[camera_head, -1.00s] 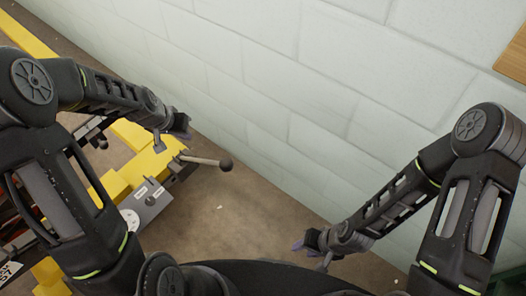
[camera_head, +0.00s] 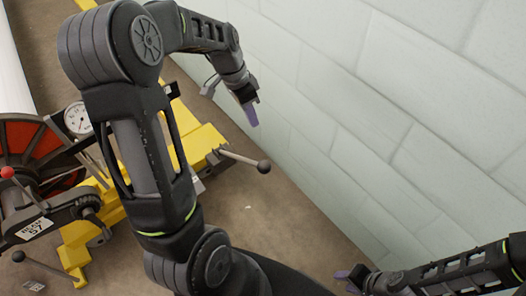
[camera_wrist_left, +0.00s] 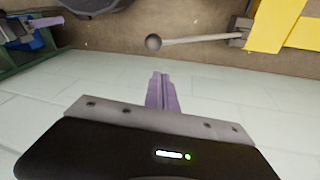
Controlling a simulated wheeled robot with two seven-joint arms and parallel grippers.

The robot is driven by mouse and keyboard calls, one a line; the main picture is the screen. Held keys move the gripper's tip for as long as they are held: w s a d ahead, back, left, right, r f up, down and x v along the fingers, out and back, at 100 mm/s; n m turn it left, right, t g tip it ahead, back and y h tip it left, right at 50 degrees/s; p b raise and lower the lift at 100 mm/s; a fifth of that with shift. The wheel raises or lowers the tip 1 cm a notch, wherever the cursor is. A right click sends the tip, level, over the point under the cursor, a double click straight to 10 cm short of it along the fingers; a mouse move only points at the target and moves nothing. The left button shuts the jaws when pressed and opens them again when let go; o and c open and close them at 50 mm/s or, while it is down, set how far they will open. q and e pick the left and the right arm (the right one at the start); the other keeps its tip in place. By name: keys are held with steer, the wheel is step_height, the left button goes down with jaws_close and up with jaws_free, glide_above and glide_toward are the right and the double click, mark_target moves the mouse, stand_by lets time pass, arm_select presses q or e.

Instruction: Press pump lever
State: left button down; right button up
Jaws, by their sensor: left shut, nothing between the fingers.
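The pump lever (camera_head: 240,159) is a pale rod with a dark ball knob (camera_head: 264,167). It sticks out to the right from the yellow machine frame (camera_head: 203,142). In the left wrist view the lever (camera_wrist_left: 195,40) lies across the top, its knob (camera_wrist_left: 153,42) at the left end. My left gripper (camera_head: 251,115) is shut and empty, with purple fingers, up by the wall and apart from the lever; its fingers also show in the left wrist view (camera_wrist_left: 162,92). My right gripper (camera_head: 350,279) is low at the bottom right, far from the lever; its jaw state is unclear.
A pale block wall (camera_head: 380,120) runs along the right side, close to both grippers. A round gauge (camera_head: 77,118) and a red-knobbed lever (camera_head: 8,173) are on the machine at left. Brown floor (camera_head: 270,205) is clear below the lever.

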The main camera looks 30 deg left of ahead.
arm_select(q)
steer(key=shift+s+d+b+x, duration=0.1)
steer(key=shift+s+b+x, duration=0.2)
steer(key=shift+x, duration=1.95)
steer(key=shift+s+d+b+x, duration=0.1)
steer(key=shift+s+b+x, duration=0.2)
steer(key=shift+x, duration=1.95)
steer(key=shift+s+d+b+x, duration=0.2)
steer(key=shift+s+x, duration=0.2)
steer(key=shift+x, duration=1.8)
arm_select(e)
steer(key=shift+f, duration=0.75)
